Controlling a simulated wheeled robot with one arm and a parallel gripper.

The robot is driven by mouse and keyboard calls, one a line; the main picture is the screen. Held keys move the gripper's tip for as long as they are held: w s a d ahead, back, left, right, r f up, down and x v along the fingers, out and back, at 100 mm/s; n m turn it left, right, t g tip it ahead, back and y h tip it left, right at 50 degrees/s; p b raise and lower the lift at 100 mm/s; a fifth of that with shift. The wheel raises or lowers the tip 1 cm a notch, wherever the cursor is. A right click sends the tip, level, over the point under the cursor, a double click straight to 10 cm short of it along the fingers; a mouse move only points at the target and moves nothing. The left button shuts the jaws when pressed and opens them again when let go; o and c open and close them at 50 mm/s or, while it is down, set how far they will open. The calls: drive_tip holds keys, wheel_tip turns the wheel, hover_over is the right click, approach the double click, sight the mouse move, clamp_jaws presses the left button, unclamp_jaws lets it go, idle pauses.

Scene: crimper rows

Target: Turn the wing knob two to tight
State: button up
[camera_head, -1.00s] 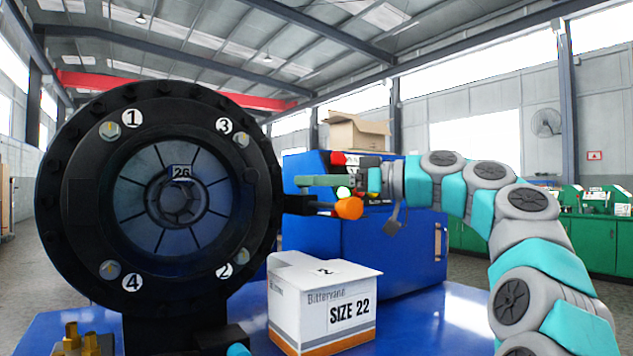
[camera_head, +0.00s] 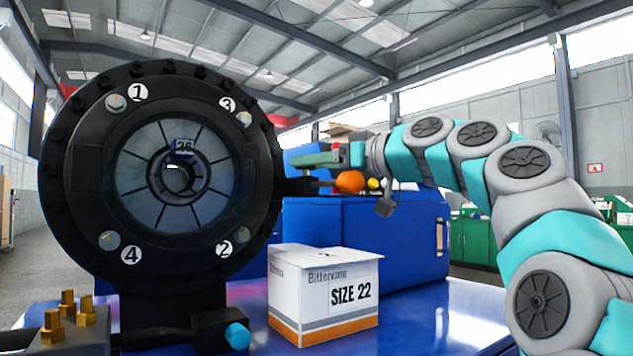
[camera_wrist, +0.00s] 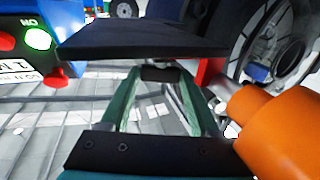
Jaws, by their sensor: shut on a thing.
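The black round crimper head (camera_head: 62,190) fills the left of the head view, with round labels 1, 2, 3 and 4 on its face. Label 2 (camera_head: 226,249) is at the lower right, with a small round metal head (camera_head: 242,235) beside it. No wing shape can be made out there. My gripper (camera_head: 305,160) is to the right of the crimper, at its upper-right side, apart from label 2. In the wrist view its green fingers (camera_wrist: 158,90) close on a small dark piece (camera_wrist: 160,74) in front of a black plate (camera_wrist: 140,42). I cannot tell what that piece belongs to.
An orange cylinder (camera_wrist: 285,130) is close at the right of the fingers; it also shows in the head view (camera_head: 349,182). A white SIZE 22 box (camera_head: 300,290) stands on the blue table (camera_head: 430,325). Brass fittings (camera_head: 60,315) stand at the lower left. A blue cabinet (camera_head: 400,235) is behind.

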drive_tip(key=shift+a+f+m+t+h, duration=0.1)
drive_tip(key=shift+m+t+h, duration=0.2)
drive_tip(key=shift+t, duration=0.1)
drive_tip(key=o, duration=1.4)
drive_tip(key=shift+c, duration=0.2)
drive_tip(key=shift+b+v, duration=0.6)
drive_tip(key=shift+v, duration=3.4)
